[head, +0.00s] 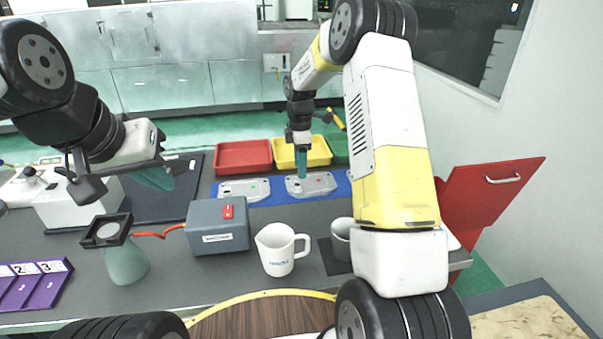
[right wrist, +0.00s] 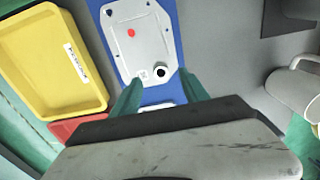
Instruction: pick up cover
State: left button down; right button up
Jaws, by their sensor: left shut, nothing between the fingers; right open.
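Two grey metal covers lie flat on a blue mat (head: 268,199). The right one, the red-dot cover (head: 318,187), also shows large in the right wrist view (right wrist: 138,48), with a dark round hole near its near end. The left one, the green-dot cover (head: 240,191), shows only as a sliver in the right wrist view (right wrist: 152,108). My right gripper (head: 300,172) points down over the left part of the red-dot cover. Its teal fingers (right wrist: 160,95) are apart with nothing held. My left gripper (head: 160,180) is shut and empty at the left, far from the covers.
Behind the covers stand a red tray (head: 243,156), a yellow tray (head: 314,157) and part of a green one. Nearer are a grey box (head: 217,240) with a red switch, a white mug (head: 278,258), a grey mug (head: 341,240) and a magnifier stand (head: 126,262).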

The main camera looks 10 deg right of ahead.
aim_at(300, 184)
notch_tip(300, 184, down, 6)
jog(key=shift+f, duration=0.25)
jog(key=shift+c, duration=0.2)
grip_shut()
